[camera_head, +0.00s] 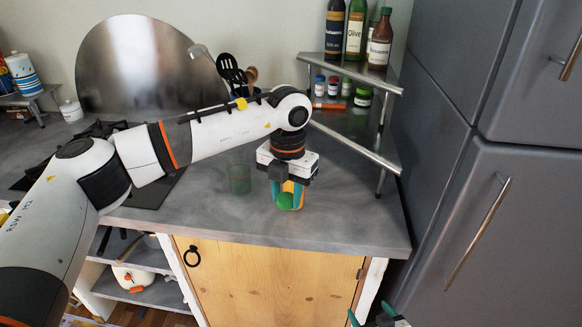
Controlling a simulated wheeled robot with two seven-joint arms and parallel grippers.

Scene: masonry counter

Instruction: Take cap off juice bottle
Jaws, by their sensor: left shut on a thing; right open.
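The juice bottle (285,202), orange with a green patch, stands on the grey counter near its front edge. My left gripper (287,192) comes down over it from above, its teal fingers on either side, shut on it. The gripper body hides the bottle's top, so I cannot see the cap or tell whether the fingers hold cap or body. My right gripper (378,318) shows only at the bottom edge, in front of the counter, open and apart from the bottle.
A metal corner shelf (345,72) with bottles and small jars stands behind right. A dark hob (150,190) lies left, partly under my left arm. A grey fridge (500,180) bounds the right. Counter right of the bottle is clear.

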